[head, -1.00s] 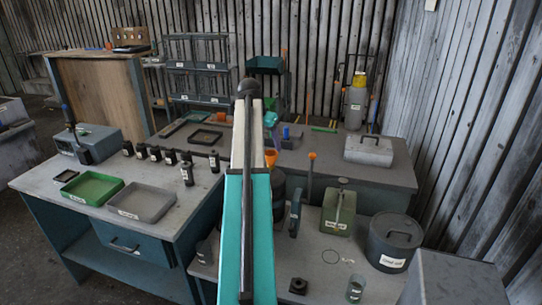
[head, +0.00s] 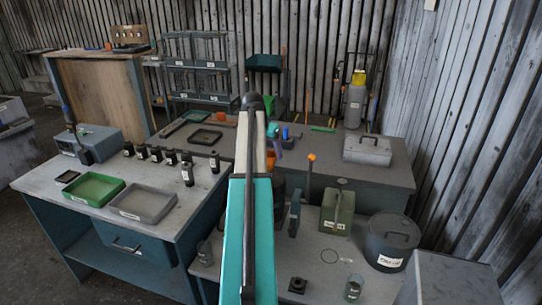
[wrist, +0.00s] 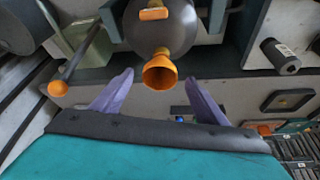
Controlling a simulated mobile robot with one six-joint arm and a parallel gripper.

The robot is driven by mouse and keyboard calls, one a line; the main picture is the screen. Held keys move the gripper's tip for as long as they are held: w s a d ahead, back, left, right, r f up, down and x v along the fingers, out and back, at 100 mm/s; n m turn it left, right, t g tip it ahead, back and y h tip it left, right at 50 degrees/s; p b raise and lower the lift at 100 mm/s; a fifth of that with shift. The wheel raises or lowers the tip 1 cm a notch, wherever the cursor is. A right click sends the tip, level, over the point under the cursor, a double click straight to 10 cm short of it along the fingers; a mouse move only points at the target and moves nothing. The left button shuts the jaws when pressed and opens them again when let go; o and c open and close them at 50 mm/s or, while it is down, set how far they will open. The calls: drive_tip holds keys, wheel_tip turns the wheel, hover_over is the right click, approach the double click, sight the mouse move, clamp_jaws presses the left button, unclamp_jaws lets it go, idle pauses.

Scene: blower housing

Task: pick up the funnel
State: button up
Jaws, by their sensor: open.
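The orange funnel (wrist: 160,75) shows in the wrist view with its wide mouth towards the camera and its narrow end against a dark grey rounded body (wrist: 160,32). My gripper (wrist: 160,80) is open, its two purple fingers apart on the left and right of the funnel in the picture. I see no finger touching it, though the depth between them is hard to judge. In the head view my teal arm reaches away over the benches, and my gripper (head: 274,131) shows small at its far end.
In the head view a tall orange-topped rod (head: 310,175), a green canister (head: 338,210) and a dark lidded pot (head: 391,240) stand right of my arm. A green tray (head: 94,187) and a grey tray (head: 141,203) lie on the left bench.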

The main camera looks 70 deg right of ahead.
drive_tip(key=shift+d+f, duration=0.25)
drive_tip(key=shift+f, duration=0.4)
drive_tip(key=c, duration=0.9)
